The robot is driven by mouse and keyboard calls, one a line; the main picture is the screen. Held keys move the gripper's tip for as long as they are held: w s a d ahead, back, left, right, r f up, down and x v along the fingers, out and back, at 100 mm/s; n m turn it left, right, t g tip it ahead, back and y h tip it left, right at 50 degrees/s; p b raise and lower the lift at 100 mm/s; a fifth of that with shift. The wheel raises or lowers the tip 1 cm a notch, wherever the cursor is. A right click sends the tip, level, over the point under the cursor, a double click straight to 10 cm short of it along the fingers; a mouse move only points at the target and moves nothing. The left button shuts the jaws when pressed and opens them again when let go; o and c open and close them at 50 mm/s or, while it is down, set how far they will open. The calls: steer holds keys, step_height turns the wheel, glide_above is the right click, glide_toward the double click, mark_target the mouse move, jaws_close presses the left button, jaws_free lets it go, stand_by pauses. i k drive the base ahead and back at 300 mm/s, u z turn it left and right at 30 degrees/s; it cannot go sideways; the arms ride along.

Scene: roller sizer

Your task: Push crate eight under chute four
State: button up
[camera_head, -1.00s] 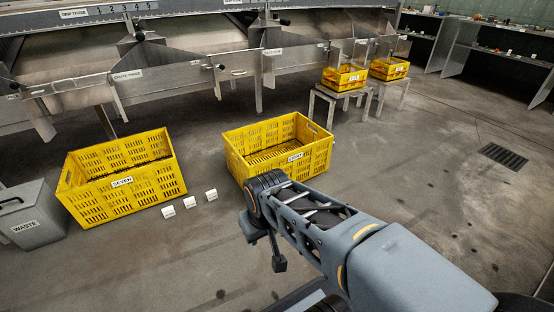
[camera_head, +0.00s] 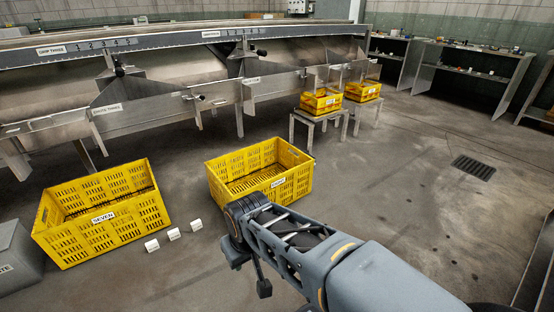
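The yellow crate whose small label looks like "EIGHT" (camera_head: 297,187) stands upright and looks empty on the floor, in front of the chute row. A white label (camera_head: 251,80) marks the chute behind it, but its text is too small to read. The chute to its left bears a label that looks like "CHUTE THREE" (camera_head: 108,108). My gripper (camera_head: 264,288) is at the end of my arm, low on the near side of the crate.
A grey waste bin (camera_head: 14,258) is at the left edge. Two smaller yellow crates sit on metal stands (camera_head: 317,118). A floor drain (camera_head: 473,167) lies right, amid open floor.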

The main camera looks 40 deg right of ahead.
mark_target(299, 178)
steer(key=z, duration=0.15)
steer(key=i, duration=1.1)
steer(key=z, duration=0.7)
steer(key=i, duration=0.85)
steer(key=z, duration=0.25)
